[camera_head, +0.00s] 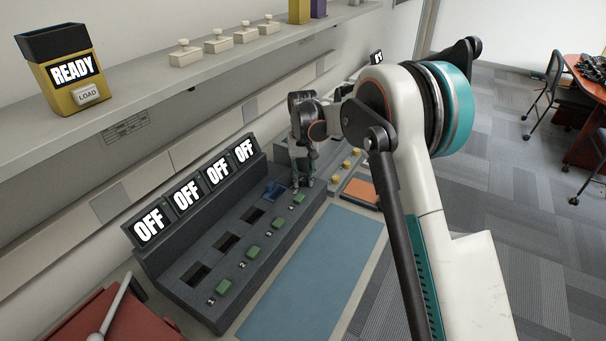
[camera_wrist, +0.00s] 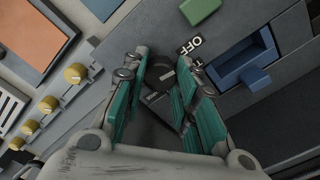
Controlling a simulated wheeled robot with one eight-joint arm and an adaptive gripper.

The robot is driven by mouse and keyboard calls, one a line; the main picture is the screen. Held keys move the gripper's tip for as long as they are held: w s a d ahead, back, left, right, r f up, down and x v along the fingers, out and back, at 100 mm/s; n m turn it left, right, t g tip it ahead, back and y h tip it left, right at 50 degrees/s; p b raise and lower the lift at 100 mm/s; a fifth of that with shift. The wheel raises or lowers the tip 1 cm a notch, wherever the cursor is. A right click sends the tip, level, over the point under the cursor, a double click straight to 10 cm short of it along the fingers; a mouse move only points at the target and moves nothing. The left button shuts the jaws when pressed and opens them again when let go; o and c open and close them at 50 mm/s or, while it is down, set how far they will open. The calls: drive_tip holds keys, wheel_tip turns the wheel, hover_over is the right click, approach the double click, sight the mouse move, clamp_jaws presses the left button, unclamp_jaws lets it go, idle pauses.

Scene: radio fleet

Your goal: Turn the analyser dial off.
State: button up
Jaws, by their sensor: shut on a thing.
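The analyser dial (camera_wrist: 161,72) is a dark round knob with a ridge, seen in the wrist view between my fingers. My gripper (camera_wrist: 163,60) is closed around it, with teal-sided fingers on both sides. A dark label reading OFF (camera_wrist: 190,46) sits beside the dial, and another small mark is partly hidden by a finger. In the head view my gripper (camera_head: 304,182) reaches down to the far end of the dark grey console (camera_head: 209,312). The dial is hidden there by the fingers. Its exact pointing direction is hard to tell.
The console has a blue slot (camera_wrist: 245,68), dark slots, green buttons (camera_head: 223,287) and several OFF screens (camera_head: 149,226). Yellow knobs (camera_wrist: 75,73) and an orange pad (camera_head: 361,191) lie beyond. A shelf with a READY box (camera_head: 70,80) runs above. A blue mat (camera_head: 315,275) lies in front.

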sight(303, 178)
drive_tip(key=shift+n, duration=0.8)
drive_tip(key=o, duration=1.1)
wheel_tip(303, 178, up, 12)
